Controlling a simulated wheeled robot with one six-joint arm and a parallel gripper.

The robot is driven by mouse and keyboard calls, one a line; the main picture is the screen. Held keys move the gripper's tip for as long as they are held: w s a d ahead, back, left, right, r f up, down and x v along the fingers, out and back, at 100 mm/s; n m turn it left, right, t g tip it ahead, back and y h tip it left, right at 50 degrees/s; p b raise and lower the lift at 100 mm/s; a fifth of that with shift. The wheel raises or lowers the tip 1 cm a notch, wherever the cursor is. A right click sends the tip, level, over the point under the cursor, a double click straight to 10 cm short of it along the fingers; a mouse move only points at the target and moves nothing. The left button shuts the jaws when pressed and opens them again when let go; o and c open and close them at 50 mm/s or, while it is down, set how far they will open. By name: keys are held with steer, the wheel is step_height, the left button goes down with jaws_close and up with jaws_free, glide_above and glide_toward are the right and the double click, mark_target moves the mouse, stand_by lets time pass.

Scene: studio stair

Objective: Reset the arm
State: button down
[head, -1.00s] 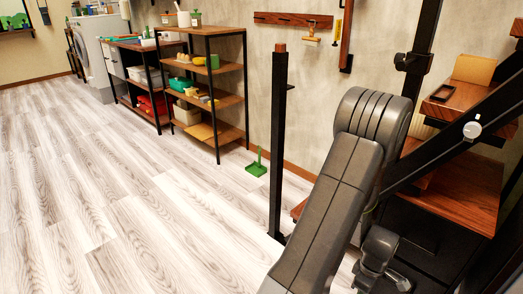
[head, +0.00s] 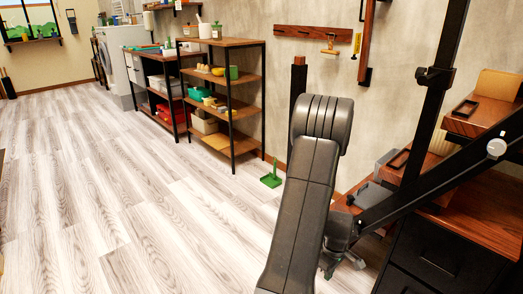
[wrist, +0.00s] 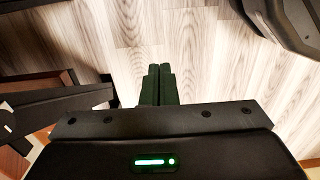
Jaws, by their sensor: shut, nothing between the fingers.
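My gripper (wrist: 158,84) shows in the wrist view. Its two dark fingers are together with nothing between them, and they point over the wood-plank floor. In the head view my grey arm rises from the bottom middle in front of the stair. The tip of my gripper is hard to make out there, low behind the arm.
The black-framed stair (head: 402,200) with wooden treads and dark drawers (head: 440,255) stands close on the right. A wooden shelf unit (head: 238,137) lines the wall, with a green dustpan (head: 271,180) on the floor beside it. The floor (head: 110,215) at left is clear.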

steer(key=w+a, duration=0.4)
steer(key=w, duration=0.1)
steer(key=shift+w+a, duration=0.2)
steer(key=shift+a, duration=0.2)
